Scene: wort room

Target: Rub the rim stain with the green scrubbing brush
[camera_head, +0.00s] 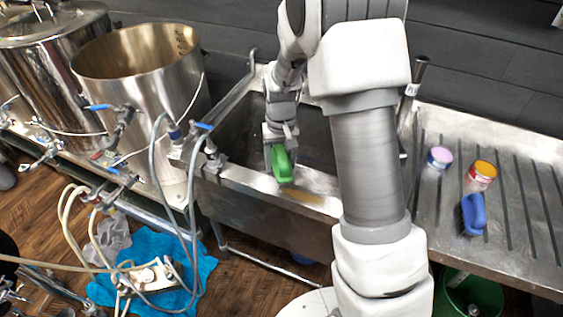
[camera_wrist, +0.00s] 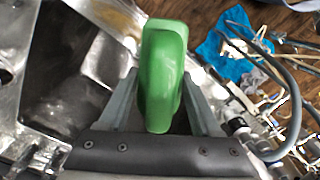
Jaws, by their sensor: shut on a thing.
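The green scrubbing brush (camera_head: 281,163) is held in my gripper (camera_head: 280,148) above the front rim of the steel sink. In the wrist view the brush (camera_wrist: 162,75) stands between the two fingers of my gripper (camera_wrist: 165,100). The fingers are shut on it. The rim stain (camera_head: 302,195) is a yellow-brown patch on the sink's front rim, just right of the brush's lower end. In the wrist view the stain (camera_wrist: 112,17) shows at the upper left, beyond the brush. Whether the brush touches the rim is hard to tell.
The sink basin (camera_head: 240,135) lies behind the rim. A blue brush (camera_head: 473,214) and two jars (camera_head: 439,158) (camera_head: 481,174) stand on the ribbed drainboard (camera_head: 520,225) at right. An open steel kettle (camera_head: 145,90) with hoses stands left. A blue cloth (camera_head: 180,255) lies on the floor.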

